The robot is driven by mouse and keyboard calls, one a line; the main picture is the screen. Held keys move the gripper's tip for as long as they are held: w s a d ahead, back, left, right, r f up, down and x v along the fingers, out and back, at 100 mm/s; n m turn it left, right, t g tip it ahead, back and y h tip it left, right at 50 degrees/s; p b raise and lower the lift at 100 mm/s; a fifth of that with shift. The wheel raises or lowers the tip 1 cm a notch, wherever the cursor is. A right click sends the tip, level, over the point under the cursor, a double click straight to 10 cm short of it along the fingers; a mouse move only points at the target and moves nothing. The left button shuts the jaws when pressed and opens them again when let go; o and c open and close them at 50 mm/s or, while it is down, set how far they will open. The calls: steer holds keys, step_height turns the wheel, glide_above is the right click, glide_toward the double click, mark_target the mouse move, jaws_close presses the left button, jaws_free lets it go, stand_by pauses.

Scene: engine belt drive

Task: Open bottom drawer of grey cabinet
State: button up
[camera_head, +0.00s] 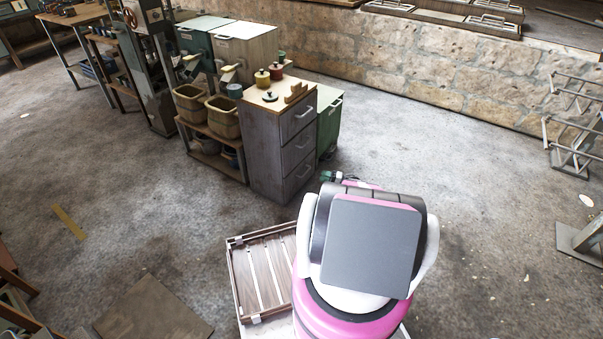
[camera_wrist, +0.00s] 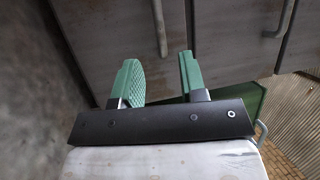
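The grey cabinet (camera_head: 270,150) stands on the floor at the centre of the head view, with a light wood top. Its front has a stack of three drawers, all shut, each with a bar handle. The bottom drawer (camera_head: 299,178) is just above the floor. My gripper (camera_wrist: 160,72) has two green fingers spread apart with nothing between them. In the head view its green tip (camera_head: 332,177) shows in front of the cabinet's lower front, partly hidden by my arm. In the wrist view, grey drawer fronts with two handles (camera_wrist: 161,28) lie beyond the fingers, apart from them.
A green cabinet (camera_head: 329,120) with a handle stands close behind the grey one. A low shelf with tan bins (camera_head: 224,118) stands at its left. Pots (camera_head: 262,78) sit on the cabinet top. Open floor (camera_head: 410,150) lies to the right, before a stone wall (camera_head: 420,75).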

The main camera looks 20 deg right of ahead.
mark_target(306, 172)
steer(key=x, duration=1)
steer(key=shift+a, duration=0.4)
jaws_close()
